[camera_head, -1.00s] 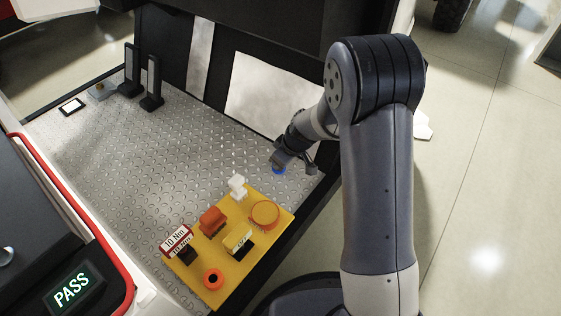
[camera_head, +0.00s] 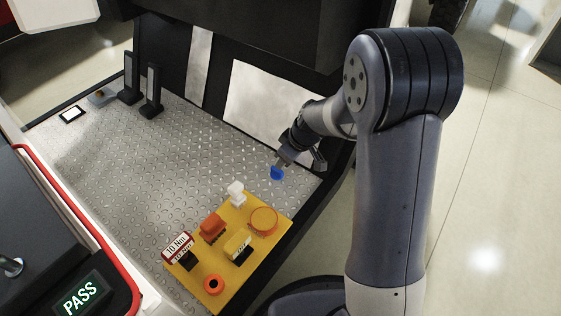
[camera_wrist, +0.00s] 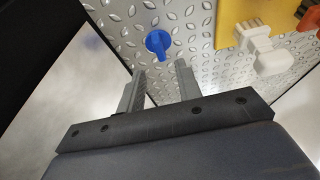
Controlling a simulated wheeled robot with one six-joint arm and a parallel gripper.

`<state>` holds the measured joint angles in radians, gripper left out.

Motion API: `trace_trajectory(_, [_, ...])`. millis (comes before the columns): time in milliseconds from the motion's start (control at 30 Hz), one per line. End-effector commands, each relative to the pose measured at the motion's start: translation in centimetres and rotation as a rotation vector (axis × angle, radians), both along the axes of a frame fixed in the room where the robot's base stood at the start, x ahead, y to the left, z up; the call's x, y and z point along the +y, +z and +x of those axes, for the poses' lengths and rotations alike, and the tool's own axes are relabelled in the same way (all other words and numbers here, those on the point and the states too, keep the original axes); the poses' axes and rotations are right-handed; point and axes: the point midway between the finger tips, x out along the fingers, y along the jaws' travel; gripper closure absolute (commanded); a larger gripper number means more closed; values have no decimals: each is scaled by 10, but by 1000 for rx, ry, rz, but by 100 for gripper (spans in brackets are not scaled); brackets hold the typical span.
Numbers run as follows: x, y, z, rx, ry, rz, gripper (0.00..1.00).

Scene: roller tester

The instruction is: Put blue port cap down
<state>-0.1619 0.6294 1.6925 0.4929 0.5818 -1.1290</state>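The blue port cap (camera_head: 277,173) rests on the metal tread plate (camera_head: 150,165), near the plate's right side behind the yellow board. In the wrist view the cap (camera_wrist: 158,42) shows a raised grip bar and lies just beyond my fingertips, apart from them. My gripper (camera_head: 283,161) is just above and behind the cap. In the wrist view its two fingers (camera_wrist: 160,72) are spread with an empty gap between them.
A yellow board (camera_head: 212,270) in front carries a white connector (camera_head: 236,190), an orange piece (camera_head: 212,228), an orange round cap (camera_head: 263,220), a ring (camera_head: 213,284) and a 10 Nm block (camera_head: 178,247). Black posts (camera_head: 151,95) stand at the back left. The plate's middle is clear.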

Motion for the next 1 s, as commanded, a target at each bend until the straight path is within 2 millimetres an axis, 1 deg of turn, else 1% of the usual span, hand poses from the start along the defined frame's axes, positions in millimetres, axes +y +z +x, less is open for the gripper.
trace_trajectory(33, [-4, 14, -2, -4, -2, 0, 67])
trace_trajectory(133, [-9, 29, -6, -3, -1, 0, 67])
trace_trajectory(233, [-12, 39, -9, -1, 0, 0, 67])
trace_trajectory(367, [-15, 45, -11, -1, 0, -1, 67])
trace_trajectory(767, [-14, 43, -11, 0, 0, 0, 67])
trace_trajectory(867, [-12, 36, -10, 1, 1, 0, 67])
trace_trajectory(1000, [-6, 15, -5, 3, 1, 0, 67])
